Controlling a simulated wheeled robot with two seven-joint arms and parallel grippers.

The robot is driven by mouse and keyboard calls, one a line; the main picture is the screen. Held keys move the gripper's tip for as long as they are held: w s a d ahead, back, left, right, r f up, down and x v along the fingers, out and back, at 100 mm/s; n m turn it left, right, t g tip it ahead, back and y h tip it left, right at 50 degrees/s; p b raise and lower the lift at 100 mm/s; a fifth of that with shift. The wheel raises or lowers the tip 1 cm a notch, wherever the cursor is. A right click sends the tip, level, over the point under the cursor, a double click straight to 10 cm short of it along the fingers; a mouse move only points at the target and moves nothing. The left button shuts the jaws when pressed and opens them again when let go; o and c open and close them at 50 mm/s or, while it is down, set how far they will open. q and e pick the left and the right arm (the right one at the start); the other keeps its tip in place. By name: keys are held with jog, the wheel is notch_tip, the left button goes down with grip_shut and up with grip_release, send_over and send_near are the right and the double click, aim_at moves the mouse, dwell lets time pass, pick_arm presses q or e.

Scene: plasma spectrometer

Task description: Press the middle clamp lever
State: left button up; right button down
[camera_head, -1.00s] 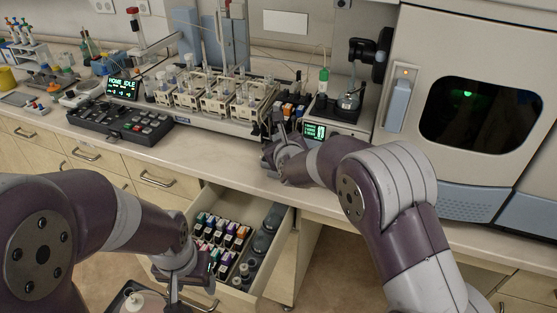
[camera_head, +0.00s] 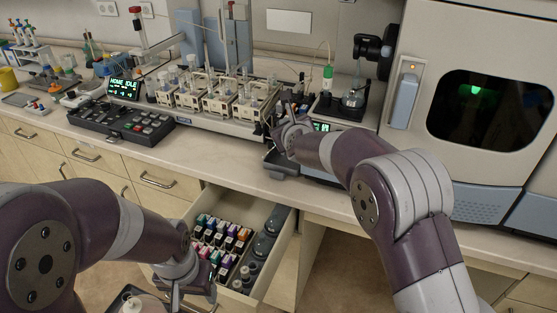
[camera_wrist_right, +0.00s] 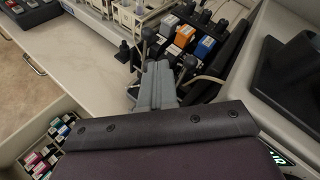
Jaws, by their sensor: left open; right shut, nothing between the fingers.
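A pump head with a row of coloured blocks shows in the right wrist view: a grey-white block (camera_wrist_right: 168,25), an orange block (camera_wrist_right: 183,36) in the middle and a blue block (camera_wrist_right: 205,47). Dark lever-like parts (camera_wrist_right: 149,36) stand along its near side; which is the middle clamp lever is hard to tell. My right gripper (camera_wrist_right: 158,72) is shut and empty, its fingertips close to these parts; contact cannot be told. In the head view my right gripper (camera_head: 284,112) hides most of the pump. My left gripper (camera_head: 184,292) is open, low over the front of the open drawer.
A sampler rack with glassware (camera_head: 215,100) stands left of the pump. A black keypad (camera_head: 122,123) sits farther left. The large spectrometer (camera_head: 430,160) bounds the right. The front bench strip (camera_head: 215,155) is clear.

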jog(key=shift+r, duration=0.1)
jog(key=shift+r+p, duration=0.5)
jog(key=shift+r, duration=0.2)
